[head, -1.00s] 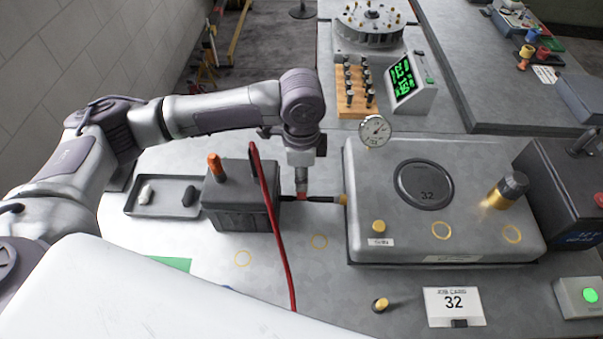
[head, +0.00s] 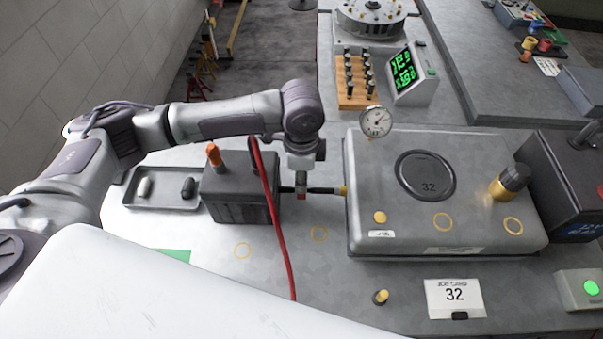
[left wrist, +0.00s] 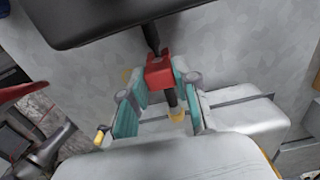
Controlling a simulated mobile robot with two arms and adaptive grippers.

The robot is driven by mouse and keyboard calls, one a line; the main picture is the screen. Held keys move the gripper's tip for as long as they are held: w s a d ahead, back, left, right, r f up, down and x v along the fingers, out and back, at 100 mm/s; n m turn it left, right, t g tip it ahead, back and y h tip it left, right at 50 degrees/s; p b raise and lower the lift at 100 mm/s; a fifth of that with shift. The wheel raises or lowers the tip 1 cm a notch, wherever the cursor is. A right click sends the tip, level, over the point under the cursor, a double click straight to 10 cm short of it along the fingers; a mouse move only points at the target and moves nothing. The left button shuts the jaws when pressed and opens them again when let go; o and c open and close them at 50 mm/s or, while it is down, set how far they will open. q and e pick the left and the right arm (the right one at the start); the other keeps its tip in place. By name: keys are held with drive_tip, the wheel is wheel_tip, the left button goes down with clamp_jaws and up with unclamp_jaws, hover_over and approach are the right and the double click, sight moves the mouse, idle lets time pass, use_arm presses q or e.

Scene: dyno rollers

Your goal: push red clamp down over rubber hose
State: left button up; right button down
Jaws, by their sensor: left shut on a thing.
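The red clamp (head: 301,194) is at the black rubber hose (head: 326,190). The hose spans the gap between a dark box and the brass fitting (head: 343,190) of the grey machine. My left gripper (head: 301,184) points down over the hose, shut on the clamp. In the left wrist view the clamp (left wrist: 159,69) is at the teal fingertips, and black hose (left wrist: 171,98) shows on both sides of it. Whether the clamp sits fully around the hose is hidden. My right gripper is not in view.
A dark box (head: 238,198) with an orange-capped post (head: 214,154) and a red cable (head: 272,205) stands left of the clamp. The grey machine (head: 375,205) stands to the right, with a dial gauge (head: 375,121) behind.

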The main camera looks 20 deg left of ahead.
use_arm(q)
drive_tip(key=shift+s+f+p, duration=0.1)
drive_tip(key=shift+f+p, duration=0.2)
drive_tip(key=shift+p, duration=0.15)
idle(1.0)
drive_tip(key=o, duration=1.1)
wheel_tip(320, 180, up, 12)
idle(0.3)
